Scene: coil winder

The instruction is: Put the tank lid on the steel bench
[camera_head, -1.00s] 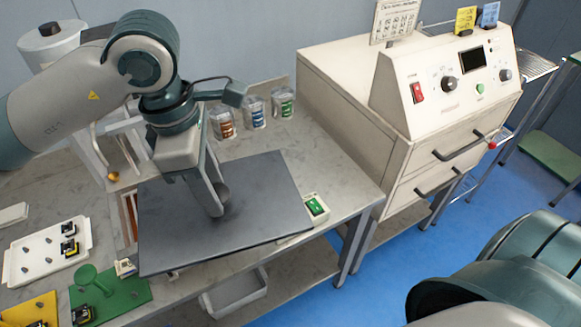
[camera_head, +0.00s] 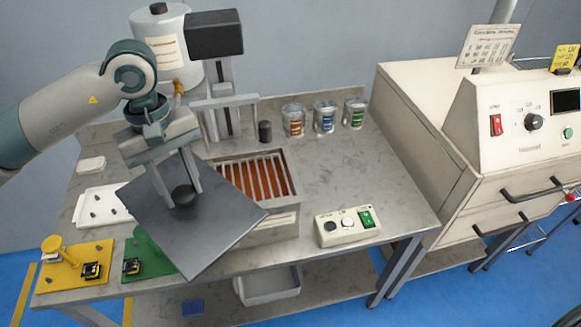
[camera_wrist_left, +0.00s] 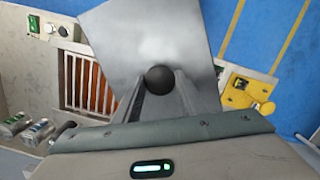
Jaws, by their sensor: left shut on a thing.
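The tank lid is a flat dark grey plate (camera_head: 215,228) with a round black knob (camera_head: 184,195). My left gripper (camera_head: 180,190) is shut on the knob and holds the lid in the air over the left front part of the steel bench (camera_head: 340,180). In the left wrist view the fingers (camera_wrist_left: 160,85) close around the knob, and the plate (camera_wrist_left: 150,35) reaches away from them. My right gripper is not in view.
A control box (camera_head: 347,226) with a green switch stands right of the tank. Several cans (camera_head: 324,118) stand at the back. A green fixture (camera_head: 140,252), a yellow fixture (camera_head: 65,265) and a white tray (camera_head: 98,208) occupy the left. Bare bench lies right of the tank.

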